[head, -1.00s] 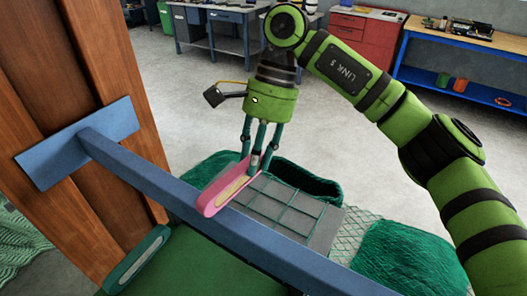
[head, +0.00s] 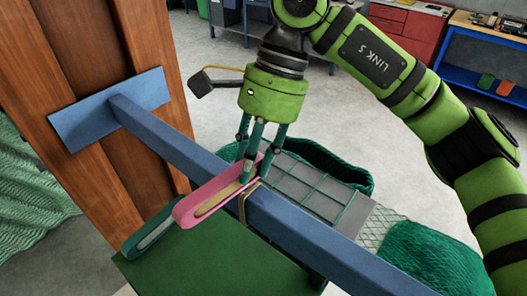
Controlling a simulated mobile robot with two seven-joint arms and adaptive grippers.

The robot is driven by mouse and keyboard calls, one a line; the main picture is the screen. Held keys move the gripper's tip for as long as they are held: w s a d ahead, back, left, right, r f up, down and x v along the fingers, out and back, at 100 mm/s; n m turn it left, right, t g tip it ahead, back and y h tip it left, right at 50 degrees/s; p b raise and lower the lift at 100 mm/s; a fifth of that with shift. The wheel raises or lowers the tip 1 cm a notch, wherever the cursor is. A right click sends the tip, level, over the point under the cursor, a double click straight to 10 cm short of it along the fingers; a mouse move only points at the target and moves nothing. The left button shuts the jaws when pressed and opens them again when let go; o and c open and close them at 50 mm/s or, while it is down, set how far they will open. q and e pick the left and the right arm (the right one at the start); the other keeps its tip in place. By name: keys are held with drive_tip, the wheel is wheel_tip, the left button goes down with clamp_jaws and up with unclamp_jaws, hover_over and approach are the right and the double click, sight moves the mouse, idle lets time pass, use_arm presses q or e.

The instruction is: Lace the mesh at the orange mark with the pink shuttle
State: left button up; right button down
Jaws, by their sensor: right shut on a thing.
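My right gripper (head: 250,168) comes down from above and is shut on the pink shuttle (head: 190,208). The shuttle is a long rounded pink frame with a tan inner strip, and it shows in front of the blue beam. The mesh (head: 318,187) of teal twine in square cells lies over a grey board beyond the beam. No orange mark on the mesh can be made out; the beam, gripper and shuttle hide its near left part. My left gripper is not in view.
The blue beam (head: 330,228) runs from a plate on the wooden post (head: 88,175) across to the lower right. A tan loop (head: 243,203) sits on it. A teal shuttle (head: 150,236) lies by the green surface (head: 215,262). Green netting (head: 430,258) lies at right.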

drive_tip(key=s+a+b, duration=0.2)
drive_tip(key=s+a, duration=0.2)
drive_tip(key=s, duration=0.2)
drive_tip(key=shift+s+a, duration=0.15)
drive_tip(key=shift+a, duration=0.15)
